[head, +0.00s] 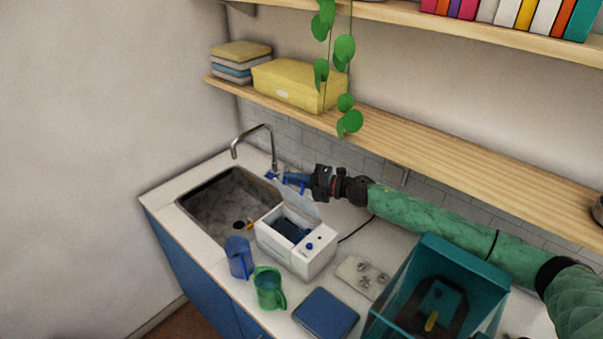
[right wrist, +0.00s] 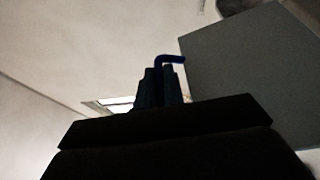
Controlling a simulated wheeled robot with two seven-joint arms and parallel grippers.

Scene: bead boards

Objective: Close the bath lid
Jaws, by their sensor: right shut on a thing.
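The bath is a white box (head: 311,262) with a dark basin, a blue knob and a small panel, standing right of the sink. Its pale, see-through lid (head: 300,199) stands raised and tilted at the back edge. A grey panel (right wrist: 250,75), seemingly the lid, fills the right of the right wrist view. My right gripper (head: 288,179) is behind the lid's upper edge, its arm coming from the right. In the wrist view its fingers are shut on a blue bent handle (right wrist: 172,58) that reaches to the panel's edge. My left gripper is not in view.
A sink (head: 225,210) with a curved tap (head: 262,128) lies left of the bath. Blue (head: 239,258) and green (head: 269,289) mugs stand in front. A blue pad (head: 326,314), a small plate (head: 362,275) and a teal case (head: 448,262) stand right. A shelf (head: 420,135) hangs above.

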